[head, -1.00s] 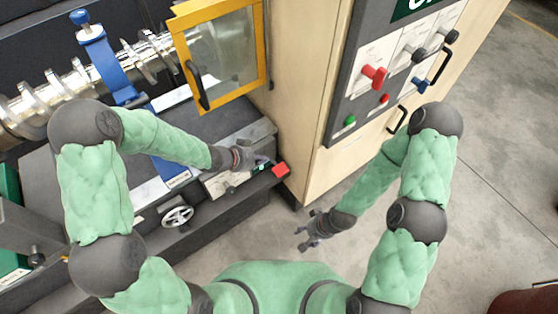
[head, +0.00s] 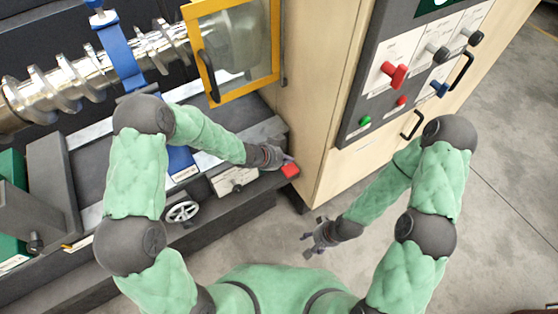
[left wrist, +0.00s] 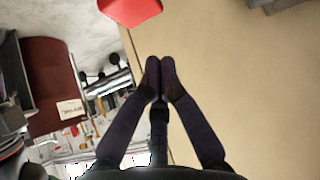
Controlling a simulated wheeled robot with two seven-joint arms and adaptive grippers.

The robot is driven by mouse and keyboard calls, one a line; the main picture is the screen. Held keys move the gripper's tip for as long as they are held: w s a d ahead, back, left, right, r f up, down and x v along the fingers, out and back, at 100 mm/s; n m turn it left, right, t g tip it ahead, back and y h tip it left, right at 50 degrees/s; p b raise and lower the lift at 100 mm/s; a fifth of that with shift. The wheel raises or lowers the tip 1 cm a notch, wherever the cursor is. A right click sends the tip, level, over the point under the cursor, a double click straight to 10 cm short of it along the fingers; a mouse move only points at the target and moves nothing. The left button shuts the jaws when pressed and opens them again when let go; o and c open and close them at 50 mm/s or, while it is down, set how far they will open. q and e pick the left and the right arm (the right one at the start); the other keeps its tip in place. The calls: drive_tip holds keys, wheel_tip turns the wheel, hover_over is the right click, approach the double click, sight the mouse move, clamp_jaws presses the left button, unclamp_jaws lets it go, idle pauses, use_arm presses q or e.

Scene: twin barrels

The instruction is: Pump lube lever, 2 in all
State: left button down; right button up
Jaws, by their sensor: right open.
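A red block (head: 290,170) sits at the right end of the machine's front ledge, beside the wooden cabinet; I take it for the lube lever's grip, but no shaft shows clearly. It also shows at the top edge of the left wrist view (left wrist: 130,10). My left gripper (head: 285,158) is just above and beside the red block in the head view. In the left wrist view its two dark fingers (left wrist: 160,66) are together with nothing visible between them, and the red block is apart from their tips. My right gripper (head: 314,240) is open and empty over the floor.
The wooden cabinet (head: 325,100) with its switch panel (head: 395,75) stands close to my left gripper. A yellow-framed guard (head: 275,40) is above. A pale labelled plate (head: 234,181) and a handwheel (head: 182,211) are on the machine front. The grey floor (head: 500,160) is clear.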

sight(296, 172)
use_arm(q)
drive_tip(key=shift+w+d+f+b, duration=0.15)
drive_tip(key=shift+f+b, duration=0.6)
drive_tip(key=shift+f, duration=1.4)
use_arm(e)
drive_tip(key=shift+f, duration=0.95)
